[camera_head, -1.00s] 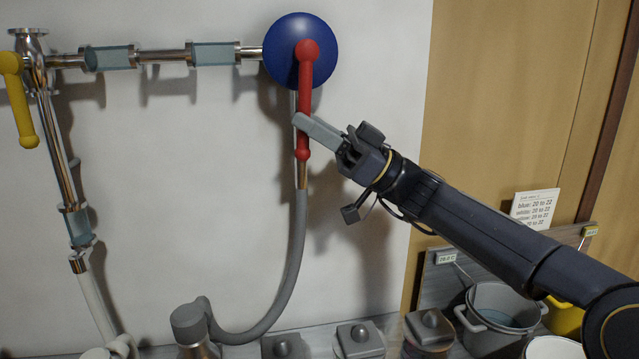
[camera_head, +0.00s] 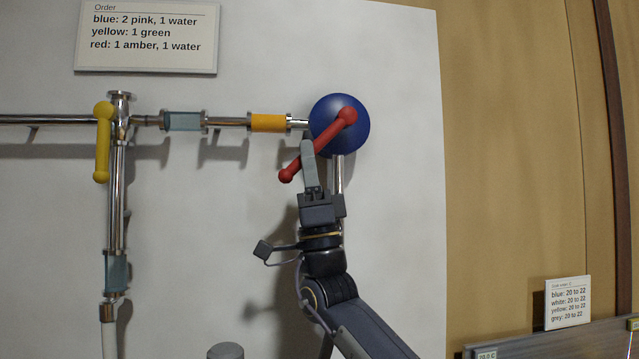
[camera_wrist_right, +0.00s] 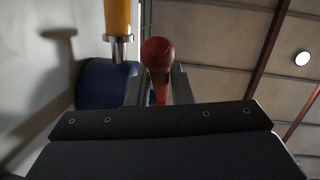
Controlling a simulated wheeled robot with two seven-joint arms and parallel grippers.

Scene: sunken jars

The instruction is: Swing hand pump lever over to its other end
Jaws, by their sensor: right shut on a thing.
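The red lever (camera_head: 322,140) of the hand pump is pivoted on the round blue pump body (camera_head: 355,112) on the wall. The lever slants from its upper right knob at the pivot down to a lower left knob. My right gripper (camera_head: 308,158) reaches up from below and is shut on the lever's shaft. In the right wrist view, the red lever (camera_wrist_right: 158,58) stands end-on between the fingers, with the blue body (camera_wrist_right: 100,85) to the left. My left gripper is not in view.
A pipe with an amber-filled glass section (camera_head: 268,122) and a clear section (camera_head: 184,121) joins the pump. A yellow lever (camera_head: 102,140) hangs at the left pipe junction. An order sign (camera_head: 147,37) is at the upper left. A small card (camera_head: 567,303) stands lower right.

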